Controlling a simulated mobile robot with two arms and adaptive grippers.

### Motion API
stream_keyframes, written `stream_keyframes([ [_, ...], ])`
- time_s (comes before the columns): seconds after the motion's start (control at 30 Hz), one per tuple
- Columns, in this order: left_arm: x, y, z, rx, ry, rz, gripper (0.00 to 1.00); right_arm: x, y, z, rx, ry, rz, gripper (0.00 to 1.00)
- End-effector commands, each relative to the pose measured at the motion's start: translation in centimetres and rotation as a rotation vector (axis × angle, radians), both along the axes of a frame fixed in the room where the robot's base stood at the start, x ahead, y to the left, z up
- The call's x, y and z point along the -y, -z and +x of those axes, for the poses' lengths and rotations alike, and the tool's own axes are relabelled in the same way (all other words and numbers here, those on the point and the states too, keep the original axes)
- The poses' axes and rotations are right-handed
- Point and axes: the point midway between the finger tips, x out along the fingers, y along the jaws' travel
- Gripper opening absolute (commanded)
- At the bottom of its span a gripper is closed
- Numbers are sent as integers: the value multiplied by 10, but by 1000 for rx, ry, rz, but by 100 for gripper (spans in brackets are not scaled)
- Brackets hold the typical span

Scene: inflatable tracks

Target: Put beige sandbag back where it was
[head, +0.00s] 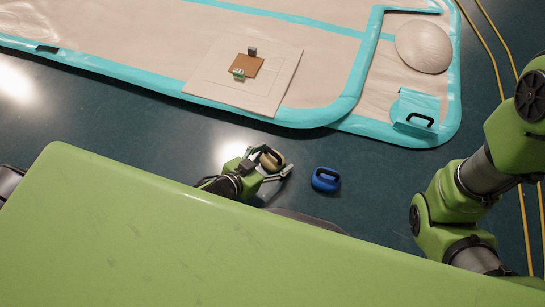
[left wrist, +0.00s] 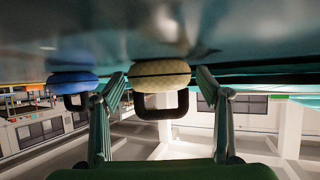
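The beige sandbag (head: 273,161), round with a dark handle, sits on the dark floor. It also shows in the left wrist view (left wrist: 160,76), where the picture is upside down and the floor is on top. My left gripper (head: 272,161) is open, with one finger on each side of the beige sandbag. A small gap shows between the sandbag and each finger in the left wrist view. The blue sandbag (head: 326,179) stands on the floor just to the right in the head view. It appears at left in the left wrist view (left wrist: 72,82). My right gripper is out of view.
A beige inflatable track with teal edges (head: 140,48) lies behind. A square board (head: 205,80) with small blocks, a round dome (head: 423,46) and a teal handled piece (head: 415,111) are on it. Yellow lines (head: 490,45) run along the floor at right.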

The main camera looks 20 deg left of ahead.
Motion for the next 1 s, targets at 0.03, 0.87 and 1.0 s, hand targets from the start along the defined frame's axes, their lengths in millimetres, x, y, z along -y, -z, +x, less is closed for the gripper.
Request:
stream_keyframes([
  [0.03, 0, 0, 0, 0, 0, 0, 69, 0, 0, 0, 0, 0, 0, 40],
  [0.87, -41, -59, -91, -1, -1, 0, 69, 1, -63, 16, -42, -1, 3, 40],
  [1.0, -44, -61, -96, 1, -1, 0, 69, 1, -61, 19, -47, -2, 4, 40],
])
